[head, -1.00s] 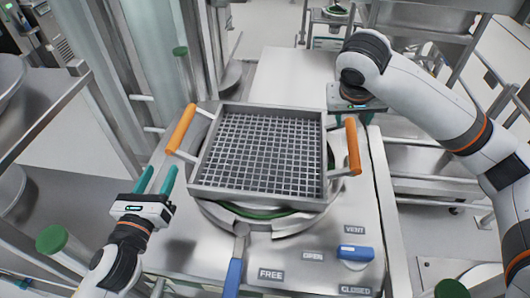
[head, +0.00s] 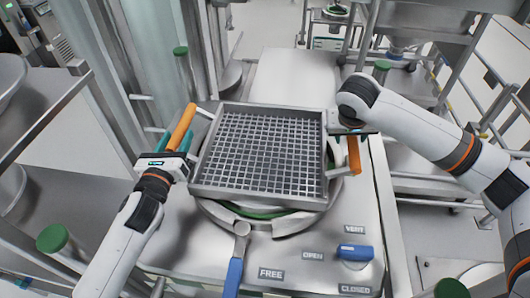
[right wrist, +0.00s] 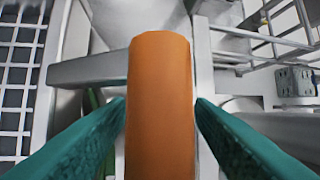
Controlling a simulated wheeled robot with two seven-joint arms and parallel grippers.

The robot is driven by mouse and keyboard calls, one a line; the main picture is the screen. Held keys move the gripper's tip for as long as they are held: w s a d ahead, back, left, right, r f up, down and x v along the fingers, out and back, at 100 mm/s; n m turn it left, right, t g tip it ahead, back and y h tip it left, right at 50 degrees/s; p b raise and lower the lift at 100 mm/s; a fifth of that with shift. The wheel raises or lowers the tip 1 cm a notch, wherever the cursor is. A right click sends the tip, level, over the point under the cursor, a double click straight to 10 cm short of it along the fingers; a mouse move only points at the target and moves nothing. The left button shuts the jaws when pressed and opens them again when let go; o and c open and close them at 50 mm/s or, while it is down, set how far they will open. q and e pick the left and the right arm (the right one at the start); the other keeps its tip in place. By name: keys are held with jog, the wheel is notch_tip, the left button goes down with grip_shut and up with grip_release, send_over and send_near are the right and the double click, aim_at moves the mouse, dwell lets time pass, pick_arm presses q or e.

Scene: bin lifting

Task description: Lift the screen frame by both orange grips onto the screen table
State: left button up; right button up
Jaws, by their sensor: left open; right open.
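The screen frame (head: 262,186), a grey square with a wire mesh, rests over a round metal base with a green ring. Its left orange grip (head: 181,127) lies between the teal fingers of my open left gripper (head: 172,140). Its right orange grip (head: 354,156) is partly hidden by my right arm in the head view. In the right wrist view the right grip (right wrist: 160,110) stands between the fingers of my open right gripper (right wrist: 160,108), with narrow gaps seeming to remain. A pale flat table top (head: 290,75), which may be the screen table, lies behind the frame.
A blue-handled lever (head: 235,270) and a blue knob (head: 355,252) sit in front of the frame, by labels reading FREE, OPEN, VENT and CLOSED. Metal posts and a shelf (head: 50,115) stand at the left. Racks stand at the right.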

pick_arm(q)
grip_shut()
pick_arm(e)
grip_shut()
dwell(0.9)
pick_arm(q)
jog(key=shift+w+r, duration=0.1)
jog(key=shift+r, duration=0.15)
pick_arm(e)
jog(key=shift+w+r, duration=0.15)
jog(key=shift+r, duration=0.1)
